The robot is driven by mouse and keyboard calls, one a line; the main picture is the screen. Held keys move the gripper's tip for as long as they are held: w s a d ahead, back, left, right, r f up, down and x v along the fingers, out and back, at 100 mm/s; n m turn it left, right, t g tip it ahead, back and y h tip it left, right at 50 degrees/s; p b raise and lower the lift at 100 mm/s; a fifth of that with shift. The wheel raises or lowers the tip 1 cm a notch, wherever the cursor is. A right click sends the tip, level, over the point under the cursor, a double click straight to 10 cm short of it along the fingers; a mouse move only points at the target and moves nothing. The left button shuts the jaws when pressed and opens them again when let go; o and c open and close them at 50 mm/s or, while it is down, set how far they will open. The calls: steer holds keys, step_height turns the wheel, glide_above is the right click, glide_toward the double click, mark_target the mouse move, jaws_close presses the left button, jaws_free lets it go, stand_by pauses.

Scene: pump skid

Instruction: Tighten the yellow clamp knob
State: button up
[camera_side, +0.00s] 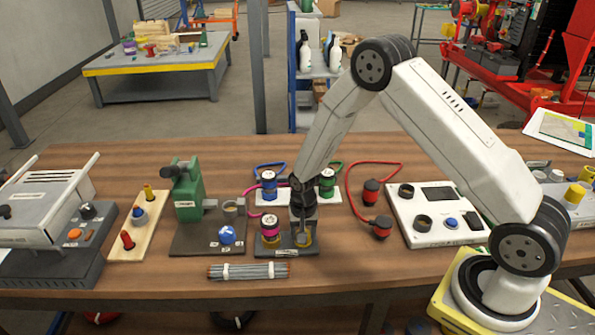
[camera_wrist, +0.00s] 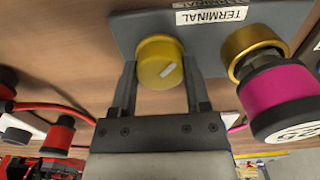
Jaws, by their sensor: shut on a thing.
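The yellow clamp knob (camera_wrist: 159,60) is a round cap with a pale slanted line on its face, mounted on a dark grey plate labelled TERMINAL (camera_wrist: 150,22). In the wrist view my gripper (camera_wrist: 160,72) has one finger on each side of the knob, shut on it. In the side view my gripper (camera_side: 303,232) points down at the right end of the plate, and only a bit of the knob shows between the fingers. A magenta plug (camera_wrist: 280,98) sits beside the knob at a brass ring (camera_wrist: 254,44).
A bundle of grey rods (camera_side: 240,271) lies in front. Red plugs (camera_side: 381,226) on a red cable and a white control panel (camera_side: 433,218) are to the right. A green vise-like unit (camera_side: 187,190) stands left.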

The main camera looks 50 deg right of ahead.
stand_by(0.3)
steer(key=o, duration=1.3)
steer(key=shift+r, duration=0.15)
steer(key=shift+r, duration=3.8)
